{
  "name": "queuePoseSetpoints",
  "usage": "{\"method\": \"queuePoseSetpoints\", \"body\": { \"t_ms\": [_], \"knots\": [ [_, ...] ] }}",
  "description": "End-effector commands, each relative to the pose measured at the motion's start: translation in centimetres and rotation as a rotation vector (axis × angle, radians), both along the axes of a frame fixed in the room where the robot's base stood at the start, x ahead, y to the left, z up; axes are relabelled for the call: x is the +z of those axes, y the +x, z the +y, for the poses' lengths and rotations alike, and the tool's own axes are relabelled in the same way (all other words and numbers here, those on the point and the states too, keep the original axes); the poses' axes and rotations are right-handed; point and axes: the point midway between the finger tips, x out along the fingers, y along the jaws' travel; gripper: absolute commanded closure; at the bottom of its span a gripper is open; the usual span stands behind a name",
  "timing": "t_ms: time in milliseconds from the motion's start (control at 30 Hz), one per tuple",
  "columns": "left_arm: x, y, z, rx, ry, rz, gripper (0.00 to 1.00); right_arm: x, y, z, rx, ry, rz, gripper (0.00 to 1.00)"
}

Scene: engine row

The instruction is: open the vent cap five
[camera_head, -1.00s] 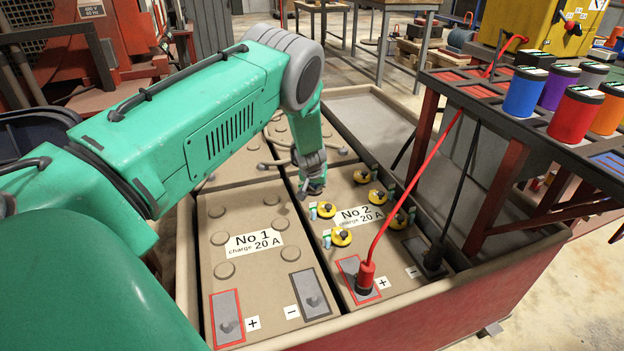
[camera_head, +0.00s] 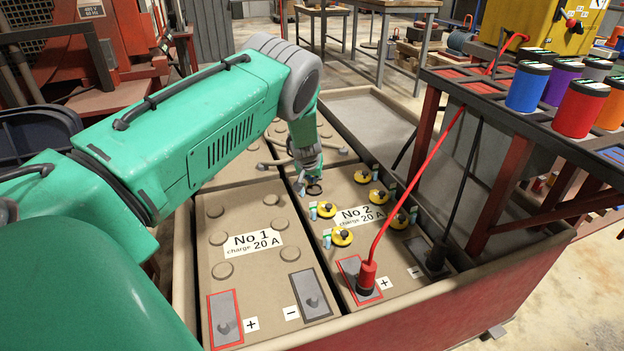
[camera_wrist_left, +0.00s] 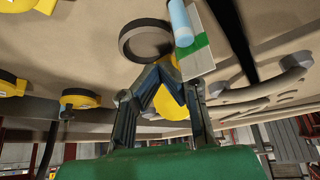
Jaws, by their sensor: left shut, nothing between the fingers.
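The No 2 battery (camera_head: 385,252) carries several yellow vent caps (camera_head: 341,236) with dark knobs, each with a small pale blue and green piece beside it. At its far left corner a dark round ring (camera_head: 315,189) shows with no yellow cap over it. My left gripper (camera_head: 301,186) is just left of this ring, pointing down. In the left wrist view the ring (camera_wrist_left: 146,40) lies beyond the shut fingertips (camera_wrist_left: 168,64). A yellow cap (camera_wrist_left: 168,103) is partly hidden behind the fingers; whether they touch it I cannot tell. My right gripper is not in view.
The No 1 battery (camera_head: 247,260) stands to the left. A red cable (camera_head: 405,205) and a black cable (camera_head: 463,185) rise from the No 2 terminals to a rack (camera_head: 508,140) with coloured cylinders.

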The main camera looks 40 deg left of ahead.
Motion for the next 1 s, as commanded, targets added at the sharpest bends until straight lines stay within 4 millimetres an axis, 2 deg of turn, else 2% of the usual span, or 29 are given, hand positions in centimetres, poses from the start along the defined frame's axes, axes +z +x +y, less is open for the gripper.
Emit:
{"method": "queuePoseSetpoints", "body": {
  "t_ms": [200, 633, 767, 1000],
  "knots": [
    [2.5, -0.3, -0.6, 0.0, -0.002, -0.001, 1.0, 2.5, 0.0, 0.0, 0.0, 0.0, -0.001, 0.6],
    [6.4, -1.0, -1.9, 0.0, -0.001, -0.001, 1.0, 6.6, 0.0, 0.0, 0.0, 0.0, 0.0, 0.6],
    [7.0, -1.1, -2.1, 0.001, 0.0, 0.0, 1.0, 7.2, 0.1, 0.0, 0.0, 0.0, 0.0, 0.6],
    [6.9, -1.1, -2.2, 0.0, 0.0, 0.0, 1.0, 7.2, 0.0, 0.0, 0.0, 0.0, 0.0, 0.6]
  ]
}}
